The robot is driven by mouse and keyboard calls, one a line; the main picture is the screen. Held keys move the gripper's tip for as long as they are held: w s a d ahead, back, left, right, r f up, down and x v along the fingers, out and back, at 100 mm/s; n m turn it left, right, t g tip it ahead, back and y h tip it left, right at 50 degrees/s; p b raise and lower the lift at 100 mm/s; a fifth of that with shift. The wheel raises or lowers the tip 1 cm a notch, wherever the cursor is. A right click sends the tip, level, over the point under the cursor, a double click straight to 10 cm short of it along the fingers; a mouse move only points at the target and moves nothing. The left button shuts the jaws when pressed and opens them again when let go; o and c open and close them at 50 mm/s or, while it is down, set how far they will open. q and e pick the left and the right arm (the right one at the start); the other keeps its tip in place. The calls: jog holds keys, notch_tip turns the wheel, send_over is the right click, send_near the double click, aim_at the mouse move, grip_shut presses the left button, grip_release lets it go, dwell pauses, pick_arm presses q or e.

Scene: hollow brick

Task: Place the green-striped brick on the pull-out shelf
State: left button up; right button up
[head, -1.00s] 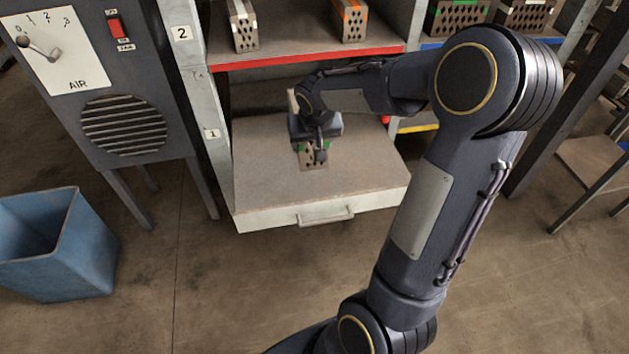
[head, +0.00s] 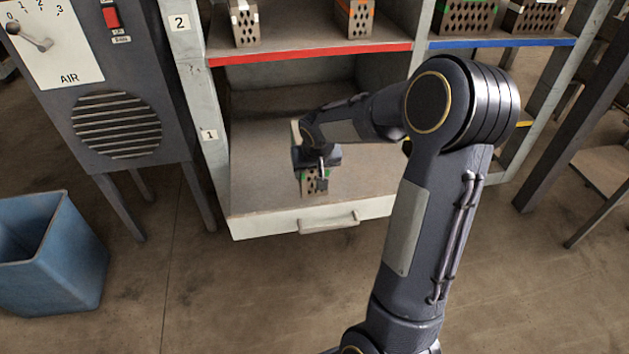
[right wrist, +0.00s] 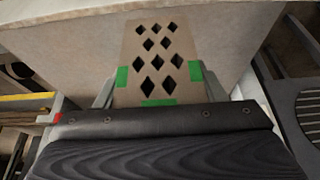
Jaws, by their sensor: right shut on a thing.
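The green-striped brick (head: 313,184) is tan with dark diamond holes and green marks near its edges. My right gripper (head: 316,165) is shut on it above the front part of the pull-out shelf (head: 262,190). In the right wrist view the holed face of the brick (right wrist: 160,60) shows between the fingers, with green marks beside them. I cannot tell whether the brick touches the shelf. The shelf is pulled out at the bottom left bay, with a pale front and a handle (head: 328,222). My right arm covers its right part. My left gripper is not in view.
A red-edged shelf (head: 310,53) with bricks is above, and a blue-edged shelf (head: 500,42) with a green-marked brick (head: 465,15) is right. A grey AIR cabinet (head: 110,100) and blue bin (head: 50,250) stand left. The shelf top around the held brick is clear.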

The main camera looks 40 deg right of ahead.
jog(key=w+d+f, duration=0.1)
jog(key=f, duration=0.1)
jog(key=w+d+f+b, duration=0.1)
jog(key=w, duration=0.1)
jog(key=w+d+f, duration=0.1)
jog(key=f, duration=0.1)
jog(key=shift+w+d+f, duration=0.15)
jog(key=shift+d+f, duration=0.1)
jog(key=shift+f, duration=0.1)
jog(key=shift+w+d+f+b, duration=0.1)
jog(key=shift+f+b, duration=0.25)
jog(key=shift+f, duration=0.55)
jog(key=shift+w+d+f+b, duration=0.1)
jog(key=shift+f+b, duration=0.2)
jog(key=shift+f, duration=0.55)
jog(key=shift+f, duration=0.15)
jog(key=o, duration=1.7)
jog(key=shift+s+a+f, duration=0.1)
